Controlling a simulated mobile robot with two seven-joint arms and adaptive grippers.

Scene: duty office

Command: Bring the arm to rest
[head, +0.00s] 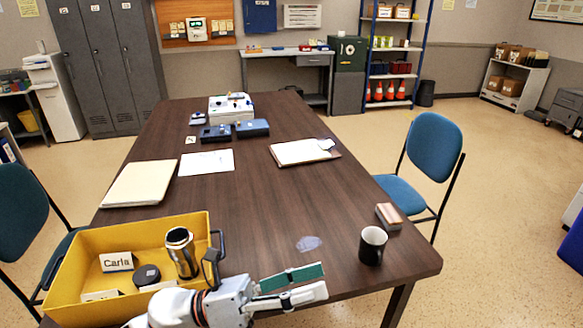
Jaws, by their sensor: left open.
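My left arm comes in at the bottom, in front of the yellow crate. My left gripper (323,279) is open and empty, with its fingers pointing right at the near edge of the dark wooden table (255,205). One finger shows a green inner face. The black mug (372,246) stands upright to the right of the fingertips, apart from them. My right gripper is not in view.
The yellow crate (193,222) at the near left holds a steel tumbler (182,253), a "Carla" name plate (116,262) and a dark round item (147,275). A small block (389,216) lies near the right edge. A pale smudge (309,243) marks the tabletop. The table's middle is clear. A blue chair (434,148) stands right.

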